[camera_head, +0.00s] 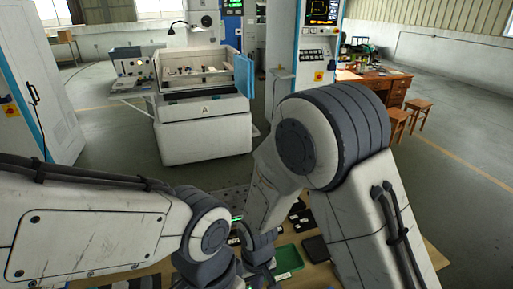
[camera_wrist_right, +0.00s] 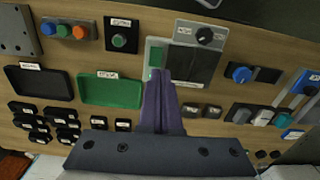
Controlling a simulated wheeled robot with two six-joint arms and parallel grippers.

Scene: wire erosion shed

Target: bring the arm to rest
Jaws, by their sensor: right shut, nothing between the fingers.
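My right gripper (camera_wrist_right: 172,82) shows in the right wrist view, its two purple fingers shut together with nothing between them. I cannot tell whether the tips touch anything. In the head view my right arm reaches down to the table (camera_head: 435,258), and the hand is hidden or cut off at the lower edge. My left arm comes in from the left with its wrist low in the middle. Its fingers do not show.
A green tray (camera_wrist_right: 110,93) and a black tray (camera_wrist_right: 38,82) lie left of my right gripper. Button boxes, a blue-knobbed switch (camera_wrist_right: 242,74) and several small black parts surround it. A white machine (camera_head: 203,122), cabinets, a desk (camera_head: 375,82) and stools stand beyond; grey floor is clear between.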

